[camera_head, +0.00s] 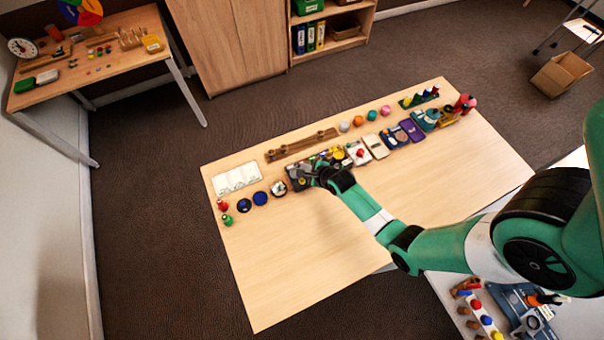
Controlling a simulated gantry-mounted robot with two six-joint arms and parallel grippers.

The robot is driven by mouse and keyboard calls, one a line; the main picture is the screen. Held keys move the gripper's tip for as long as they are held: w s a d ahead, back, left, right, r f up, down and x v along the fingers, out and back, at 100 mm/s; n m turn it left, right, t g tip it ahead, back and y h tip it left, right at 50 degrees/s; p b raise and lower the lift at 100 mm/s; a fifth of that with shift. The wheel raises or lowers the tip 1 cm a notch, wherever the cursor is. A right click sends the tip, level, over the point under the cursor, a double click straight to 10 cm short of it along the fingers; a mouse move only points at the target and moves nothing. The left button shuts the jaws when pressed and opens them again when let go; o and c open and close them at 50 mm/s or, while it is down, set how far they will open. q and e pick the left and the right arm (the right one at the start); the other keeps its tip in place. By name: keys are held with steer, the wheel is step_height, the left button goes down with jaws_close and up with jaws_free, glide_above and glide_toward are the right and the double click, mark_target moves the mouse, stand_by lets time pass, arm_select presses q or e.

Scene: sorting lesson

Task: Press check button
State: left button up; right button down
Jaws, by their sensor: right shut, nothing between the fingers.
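My right gripper (311,173) is shut and empty. It is low over the row of small items on the wooden table (290,270), at a dark box with coloured parts (298,184). The gripper and wrist hide part of this box. A pale box with a red round part (359,153) stands just right of the gripper, apart from it. I cannot tell which of these bears the check button, nor whether the fingertips touch anything. My left gripper is not in view.
A white tray (237,178), blue discs (261,198) and red and green figures (223,205) lie left of the gripper. A brown wooden rack (301,145) stands behind it. Coloured balls and small boxes continue to the right. The table's front left is clear.

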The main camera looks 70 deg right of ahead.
steer(key=b, duration=0.7)
glide_above(304, 183)
step_height(304, 183, down, 8)
steer(key=shift+r, duration=0.2)
steer(key=shift+f+b, duration=0.5)
steer(key=shift+f, duration=0.05)
stand_by(0.9)
steer(key=shift+s+f+b, duration=0.1)
steer(key=shift+f+b, duration=0.2)
steer(key=shift+f, duration=0.15)
steer(key=shift+f+b, duration=0.4)
stand_by(0.5)
steer(key=shift+r+p, duration=0.85)
steer(key=shift+p, duration=0.05)
